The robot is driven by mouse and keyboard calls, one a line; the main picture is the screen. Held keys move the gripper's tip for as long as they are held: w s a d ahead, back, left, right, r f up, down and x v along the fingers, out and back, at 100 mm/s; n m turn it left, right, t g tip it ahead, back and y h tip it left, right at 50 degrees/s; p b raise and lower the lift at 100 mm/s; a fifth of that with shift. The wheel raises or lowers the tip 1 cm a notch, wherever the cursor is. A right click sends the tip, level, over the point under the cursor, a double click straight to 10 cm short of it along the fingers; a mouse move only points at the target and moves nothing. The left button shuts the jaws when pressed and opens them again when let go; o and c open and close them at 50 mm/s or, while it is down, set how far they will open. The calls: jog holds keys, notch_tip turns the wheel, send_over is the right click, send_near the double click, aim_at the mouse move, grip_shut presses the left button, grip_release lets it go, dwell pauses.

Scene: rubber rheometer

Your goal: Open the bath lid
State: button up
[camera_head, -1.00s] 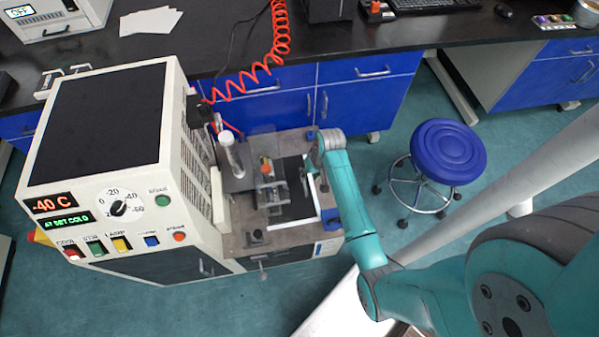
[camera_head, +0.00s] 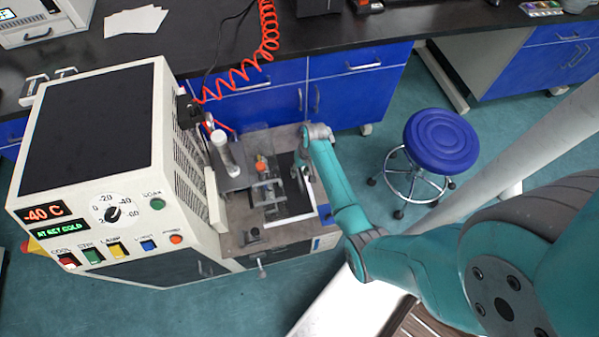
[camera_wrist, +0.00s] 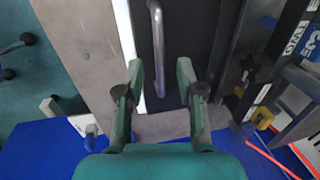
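The bath lid (camera_wrist: 180,30) is a dark flat panel with a white strip along one edge, on the bench-like part of the cold-test machine (camera_head: 95,130). It lies flat and looks closed. Its silver bar handle (camera_wrist: 157,40) runs up the wrist view. My gripper (camera_wrist: 159,72) is open and empty, its green fingers on either side of the handle's near end in the picture. I cannot tell how far above the handle they are. In the head view my gripper (camera_head: 304,178) is over the lid's right part, and the handle is mostly hidden there.
A specimen rig with an orange knob (camera_head: 261,167) and an upright clear plate stand left of the lid. A white cylinder (camera_head: 228,155) stands farther left. A blue stool (camera_head: 441,140) is to the right. Blue drawers (camera_head: 358,88) and a red coiled hose are behind.

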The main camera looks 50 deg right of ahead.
jog(key=shift+a+f, duration=0.15)
jog(key=shift+f, duration=0.4)
grip_shut()
jog(key=s+d, duration=0.9)
jog(key=d, duration=0.5)
jog(key=shift+s, duration=0.1)
grip_release()
